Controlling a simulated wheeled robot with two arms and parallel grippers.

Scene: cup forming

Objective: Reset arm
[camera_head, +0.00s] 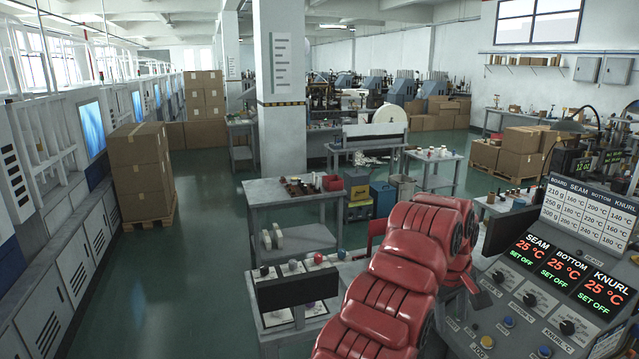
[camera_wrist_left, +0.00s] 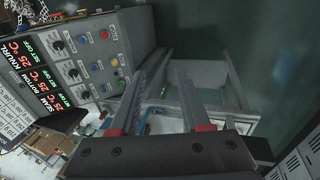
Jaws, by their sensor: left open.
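My red left arm (camera_head: 385,290) rises from the bottom middle of the head view and bends beside the control panel (camera_head: 545,290). Its gripper is mostly hidden behind the arm there. In the left wrist view my left gripper (camera_wrist_left: 162,78) shows two grey fingers spread apart with nothing between them. The panel with its knobs and buttons also shows at the upper left of that view (camera_wrist_left: 100,50). My right gripper is in neither view.
A grey bench with a dark screen (camera_head: 298,290) stands left of my arm. A grey table (camera_head: 290,192) with small parts is behind it. The panel is close on the right. Stacked cartons (camera_head: 140,170) stand at the left. The green floor (camera_head: 185,265) between is clear.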

